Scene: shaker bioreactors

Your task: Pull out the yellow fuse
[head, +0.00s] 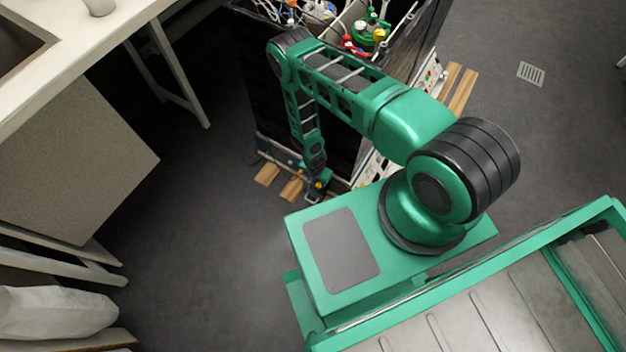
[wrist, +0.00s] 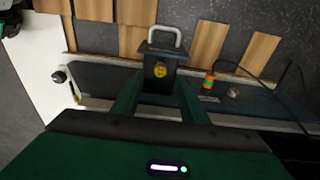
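In the wrist view, a dark block (wrist: 160,55) with a pale metal loop handle and a round yellow label (wrist: 160,71) stands out from a dark panel. It may be the yellow fuse; I cannot tell for sure. The two green fingers of my gripper (wrist: 160,84) are apart, one along each side of this block. Whether they touch it is not clear. In the head view my gripper (head: 317,186) is low at the foot of the dark cabinet, with a small yellow spot at it. The gripper hides most of the part there.
To the right of the block is a small orange, yellow and green cylinder (wrist: 209,84). A dark knob (wrist: 59,77) is at the left. The dark cabinet (head: 262,95) stands on wooden slats (head: 291,189). A white bench (head: 75,50) is at the left; grey floor lies between.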

